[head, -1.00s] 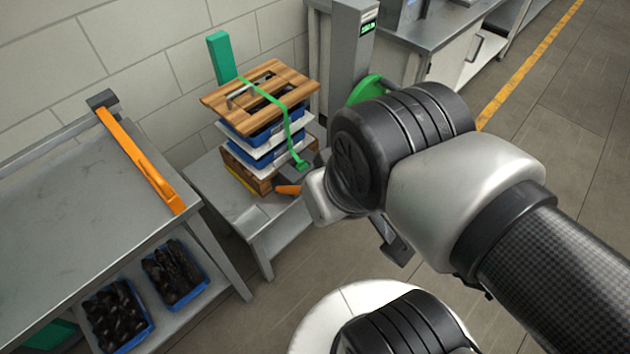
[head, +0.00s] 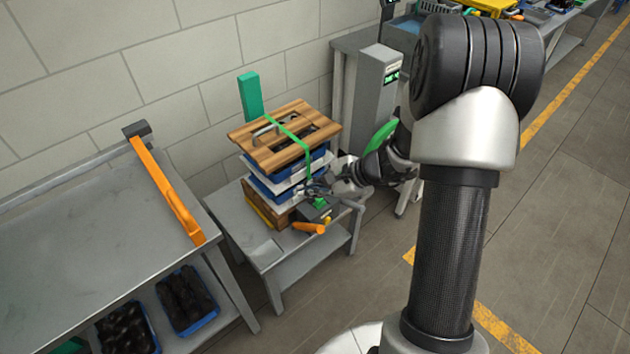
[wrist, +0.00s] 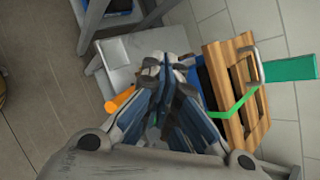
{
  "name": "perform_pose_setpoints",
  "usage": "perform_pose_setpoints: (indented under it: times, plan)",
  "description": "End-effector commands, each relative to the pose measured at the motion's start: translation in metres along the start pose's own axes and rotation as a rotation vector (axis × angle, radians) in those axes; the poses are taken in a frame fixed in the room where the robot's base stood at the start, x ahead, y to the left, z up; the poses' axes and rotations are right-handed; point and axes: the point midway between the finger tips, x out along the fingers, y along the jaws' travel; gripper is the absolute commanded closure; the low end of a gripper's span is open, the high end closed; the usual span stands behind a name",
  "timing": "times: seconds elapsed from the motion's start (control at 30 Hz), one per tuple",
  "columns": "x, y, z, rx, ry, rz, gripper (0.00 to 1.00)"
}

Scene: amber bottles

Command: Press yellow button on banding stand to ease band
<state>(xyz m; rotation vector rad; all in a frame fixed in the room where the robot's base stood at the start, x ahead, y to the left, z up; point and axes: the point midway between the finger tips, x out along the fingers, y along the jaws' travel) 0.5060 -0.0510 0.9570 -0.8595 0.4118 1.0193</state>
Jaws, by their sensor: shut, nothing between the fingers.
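The banding stand (head: 233,208) is a low grey table against the wall. It bears a stack of blue trays (head: 283,183) and white sheets under a wooden board (head: 262,135). A green band (head: 308,160) runs over the board and down the near side to a dark tool with an orange handle (head: 308,228). A tiny yellow spot, possibly the yellow button (head: 327,219), shows beside that tool. My gripper (head: 318,187) is shut and empty, just right of the stack above the tool. In the wrist view, its fingers (wrist: 170,72) hide the tool body and any button; the orange handle (wrist: 119,101) shows beside them.
A green post (head: 250,96) stands behind the stack. A grey column with a small display (head: 376,90) stands to the right. At left is a larger grey table (head: 80,240) with an orange bar (head: 165,190) and blue bins below. Open floor lies in front.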

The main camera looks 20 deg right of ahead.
Motion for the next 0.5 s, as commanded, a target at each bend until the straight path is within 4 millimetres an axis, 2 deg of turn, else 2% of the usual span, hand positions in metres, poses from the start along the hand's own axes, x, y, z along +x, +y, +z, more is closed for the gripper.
perform_pose_setpoints:
  times: [0.03,0.1,0.17,0.2,0.3,0.4,0.5]
  plan:
    - [0.011,0.003,-0.035,0.127,0.011,-0.037,1.00]
    - [0.024,0.008,-0.080,0.289,0.033,-0.099,1.00]
    - [0.034,0.017,-0.118,0.422,0.056,-0.150,1.00]
    - [0.040,0.025,-0.142,0.506,0.073,-0.182,1.00]
    - [0.051,0.051,-0.195,0.692,0.116,-0.253,1.00]
    - [0.060,0.077,-0.233,0.830,0.152,-0.303,1.00]
    - [0.065,0.095,-0.256,0.918,0.178,-0.337,1.00]
